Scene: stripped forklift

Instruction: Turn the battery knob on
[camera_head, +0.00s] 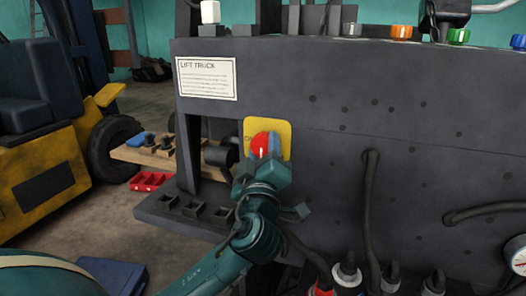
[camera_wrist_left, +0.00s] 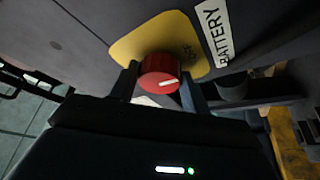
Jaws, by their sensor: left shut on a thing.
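The battery knob is a red round knob (camera_head: 261,144) on a yellow plate (camera_head: 283,127) on the dark panel. In the left wrist view the knob (camera_wrist_left: 160,76) has a white line on its face, and the yellow plate (camera_wrist_left: 130,47) lies behind it. A "BATTERY" label (camera_wrist_left: 215,32) sits beside the plate. My left gripper (camera_head: 263,160) reaches the knob from below. In the wrist view its two fingers stand on either side of the knob, shut on it. My right gripper is out of view.
A "LIFT TRUCK" sign (camera_head: 207,78) is on the panel's upper left. Hoses (camera_head: 369,215) and a gauge (camera_head: 518,255) are at right. Coloured caps (camera_head: 402,32) line the top. A yellow forklift (camera_head: 45,150) and a red tray (camera_head: 150,181) are at left.

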